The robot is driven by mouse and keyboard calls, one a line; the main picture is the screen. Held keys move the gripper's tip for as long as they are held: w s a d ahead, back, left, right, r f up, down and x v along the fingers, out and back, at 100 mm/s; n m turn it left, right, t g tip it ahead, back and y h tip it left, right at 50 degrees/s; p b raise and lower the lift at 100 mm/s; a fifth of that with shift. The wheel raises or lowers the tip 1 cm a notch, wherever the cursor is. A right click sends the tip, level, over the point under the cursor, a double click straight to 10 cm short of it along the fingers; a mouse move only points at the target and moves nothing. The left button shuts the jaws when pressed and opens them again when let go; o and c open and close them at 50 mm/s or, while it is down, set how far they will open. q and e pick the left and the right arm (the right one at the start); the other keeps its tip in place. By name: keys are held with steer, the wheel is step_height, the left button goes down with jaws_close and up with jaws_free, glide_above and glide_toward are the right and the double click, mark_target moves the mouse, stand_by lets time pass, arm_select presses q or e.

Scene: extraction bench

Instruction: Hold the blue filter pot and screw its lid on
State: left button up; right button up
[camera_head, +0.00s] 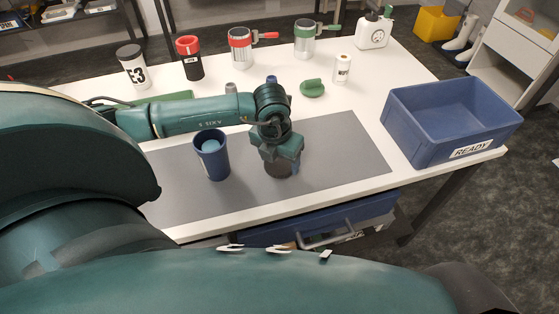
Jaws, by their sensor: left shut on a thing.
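A blue pot (211,160) stands upright on the grey mat, with a light blue round surface inside its open top. My left gripper (279,158) points down over the mat, just right of this pot and apart from it. It is shut on a dark grey round thing (279,170), mostly hidden under the jaws; I cannot tell whether this is the lid or another pot. A small blue patch shows at its right side. No blue lid can be made out clearly. My right gripper is not in view.
The grey mat (345,155) is clear on its right. A blue crate (407,136) marked READY stands at the table's right. Behind are a green knobbed piece (312,89), a white bottle (342,68), and red, green and white canisters. A blue drawer (320,222) is under the front edge.

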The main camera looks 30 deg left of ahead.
arm_select(q)
step_height(320, 180, up, 10)
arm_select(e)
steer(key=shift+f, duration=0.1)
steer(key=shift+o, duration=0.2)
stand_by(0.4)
